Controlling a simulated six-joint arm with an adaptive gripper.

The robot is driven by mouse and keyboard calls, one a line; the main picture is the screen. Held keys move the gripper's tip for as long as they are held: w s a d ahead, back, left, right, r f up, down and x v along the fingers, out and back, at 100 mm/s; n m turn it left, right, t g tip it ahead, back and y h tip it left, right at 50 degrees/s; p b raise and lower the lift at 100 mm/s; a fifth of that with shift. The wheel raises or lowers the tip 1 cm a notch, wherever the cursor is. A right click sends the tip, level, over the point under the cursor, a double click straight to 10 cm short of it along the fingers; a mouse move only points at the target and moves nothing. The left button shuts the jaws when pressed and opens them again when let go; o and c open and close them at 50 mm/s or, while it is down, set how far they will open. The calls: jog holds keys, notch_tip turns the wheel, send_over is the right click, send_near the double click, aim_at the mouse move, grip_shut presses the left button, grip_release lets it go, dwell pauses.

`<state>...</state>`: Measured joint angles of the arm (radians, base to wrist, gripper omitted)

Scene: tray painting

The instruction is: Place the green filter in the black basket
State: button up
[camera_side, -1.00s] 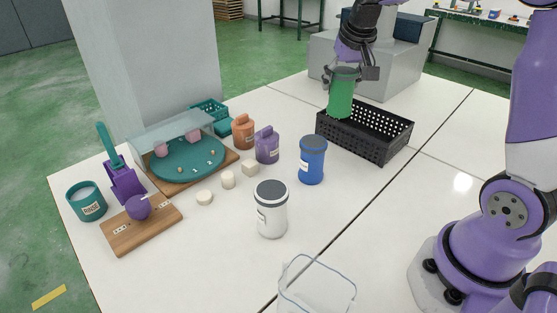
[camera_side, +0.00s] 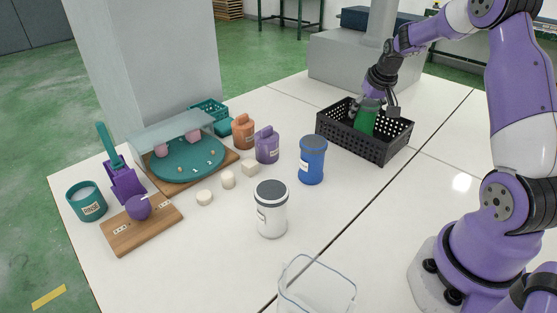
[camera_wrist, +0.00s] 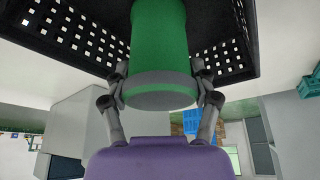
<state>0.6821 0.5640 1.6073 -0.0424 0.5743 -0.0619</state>
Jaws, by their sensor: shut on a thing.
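The green filter (camera_side: 366,118) is a green cylinder with a grey cap, and it stands inside the black basket (camera_side: 349,144), which has perforated walls. My gripper (camera_side: 373,104) is shut on the filter near its capped end. In the wrist view the fingers of my gripper (camera_wrist: 160,92) close on both sides of the filter (camera_wrist: 160,45), with the black basket (camera_wrist: 75,28) behind it. The lower part of the filter is hidden by the basket's front wall in the side view, so I cannot tell whether it touches the floor.
A blue jar (camera_side: 312,160) and a white jar (camera_side: 271,210) stand left of the basket. Orange (camera_side: 243,132) and purple (camera_side: 267,145) bottles stand farther left. A clear container (camera_side: 316,290) is at the front. The table right of the basket is clear.

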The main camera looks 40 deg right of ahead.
jog(key=shift+f, duration=0.3)
jog(key=o, duration=1.2)
jog(key=shift+o, duration=0.2)
jog(key=shift+r, duration=0.35)
jog(key=a+v, duration=0.1)
jog(key=v, duration=1.1)
jog(key=s+a+r+n+t+y, duration=0.1)
jog(key=s+a+r+n, duration=0.15)
jog(key=a, duration=1.05)
jog(key=s+a+f+n+y, duration=0.1)
jog(key=s+a+n, duration=0.3)
jog(key=s+a, duration=0.4)
jog(key=shift+a+f+t+y, duration=0.35)
jog(key=shift+a+f, duration=0.4)
jog(key=shift+a, duration=0.4)
